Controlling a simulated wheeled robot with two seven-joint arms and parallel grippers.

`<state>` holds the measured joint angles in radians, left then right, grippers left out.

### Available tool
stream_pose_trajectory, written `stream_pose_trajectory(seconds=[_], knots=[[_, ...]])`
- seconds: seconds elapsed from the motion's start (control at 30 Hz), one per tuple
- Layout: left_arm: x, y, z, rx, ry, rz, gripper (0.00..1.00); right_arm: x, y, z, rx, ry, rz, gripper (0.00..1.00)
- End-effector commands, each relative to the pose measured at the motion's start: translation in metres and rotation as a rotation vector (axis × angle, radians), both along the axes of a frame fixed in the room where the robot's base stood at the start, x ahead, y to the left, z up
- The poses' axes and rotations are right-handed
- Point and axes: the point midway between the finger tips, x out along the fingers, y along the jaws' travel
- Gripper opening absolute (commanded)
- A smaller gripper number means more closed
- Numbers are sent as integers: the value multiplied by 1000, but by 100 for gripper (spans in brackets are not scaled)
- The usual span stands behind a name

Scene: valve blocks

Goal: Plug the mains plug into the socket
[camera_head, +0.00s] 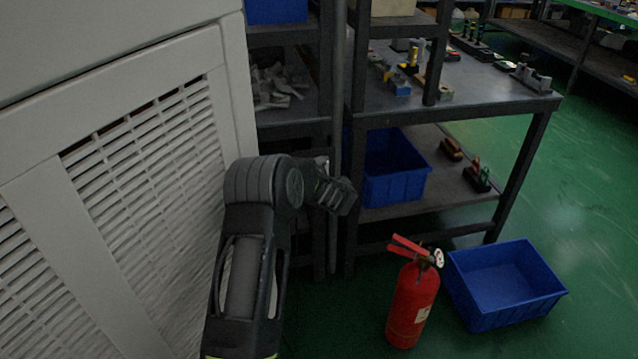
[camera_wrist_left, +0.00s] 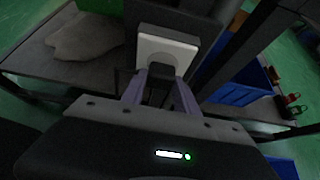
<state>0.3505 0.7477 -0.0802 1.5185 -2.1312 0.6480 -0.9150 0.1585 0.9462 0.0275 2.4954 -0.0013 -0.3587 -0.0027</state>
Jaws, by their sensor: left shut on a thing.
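The white socket (camera_wrist_left: 168,46) shows in the left wrist view, mounted on a dark upright just beyond my fingertips. The black plug (camera_wrist_left: 159,88) is between the two fingers of my left gripper (camera_wrist_left: 160,92), which is shut on it. The plug's front end overlaps the lower part of the socket's face in this view. I cannot tell whether its pins are in the holes. In the head view my left gripper (camera_head: 338,193) is beside the dark post of the rack, and the plug cannot be made out there. My right gripper is not in view.
A large pale louvred cabinet (camera_head: 150,160) fills the left side. A dark metal rack (camera_head: 475,82) with tools and a blue bin (camera_head: 395,185) stands behind my gripper. A red fire extinguisher (camera_head: 412,305) and another blue bin (camera_head: 508,310) are on the green floor at the right.

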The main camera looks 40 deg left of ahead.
Motion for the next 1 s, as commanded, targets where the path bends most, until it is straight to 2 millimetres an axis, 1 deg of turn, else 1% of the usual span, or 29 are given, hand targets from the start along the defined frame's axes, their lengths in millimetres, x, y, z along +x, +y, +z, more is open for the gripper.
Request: stream_pose_trajectory(seconds=[0.77, 1.0], knots=[[0, 0, 1, -4, 2, 0, 0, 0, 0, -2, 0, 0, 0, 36], [0, 0, 0, -4, 3, 1, 0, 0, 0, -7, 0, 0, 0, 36]])
